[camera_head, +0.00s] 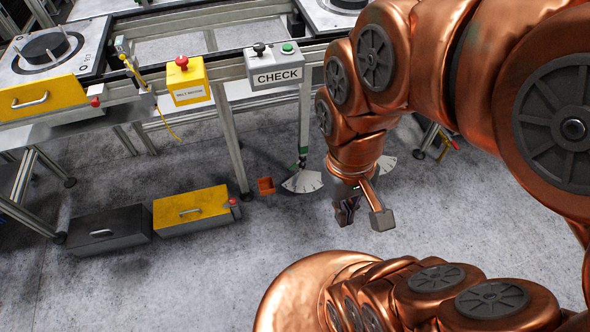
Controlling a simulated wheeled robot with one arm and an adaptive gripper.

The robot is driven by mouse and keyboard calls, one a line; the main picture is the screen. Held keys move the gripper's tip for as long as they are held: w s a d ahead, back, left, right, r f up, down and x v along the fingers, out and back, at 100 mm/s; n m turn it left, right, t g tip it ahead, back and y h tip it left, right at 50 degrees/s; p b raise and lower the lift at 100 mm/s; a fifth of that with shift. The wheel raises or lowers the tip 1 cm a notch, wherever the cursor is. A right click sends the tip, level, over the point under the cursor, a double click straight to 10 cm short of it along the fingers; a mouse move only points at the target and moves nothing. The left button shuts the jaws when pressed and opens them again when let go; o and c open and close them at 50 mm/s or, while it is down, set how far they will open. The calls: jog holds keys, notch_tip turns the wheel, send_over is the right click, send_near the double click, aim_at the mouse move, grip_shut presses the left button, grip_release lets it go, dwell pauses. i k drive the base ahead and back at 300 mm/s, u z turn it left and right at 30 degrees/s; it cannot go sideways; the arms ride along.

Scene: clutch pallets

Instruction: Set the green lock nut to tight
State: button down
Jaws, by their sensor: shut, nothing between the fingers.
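A small green part (303,150), which looks like the green lock nut, sits low on an upright post under the CHECK box. A white fan-shaped scale (302,182) lies just below it. The nut is too small to tell its setting. My gripper (347,212) hangs below my copper arm, to the right of and nearer than the nut in the picture. Its dark fingers are shut and empty, apart from the nut. Part of the gripper is hidden by my wrist.
The conveyor frame carries a grey CHECK box (275,68) and a yellow box with a red button (187,82).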

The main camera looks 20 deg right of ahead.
aim_at(301, 160)
jog(key=z, duration=1.6)
jog(key=i, duration=0.35)
jog(key=u, duration=2.2)
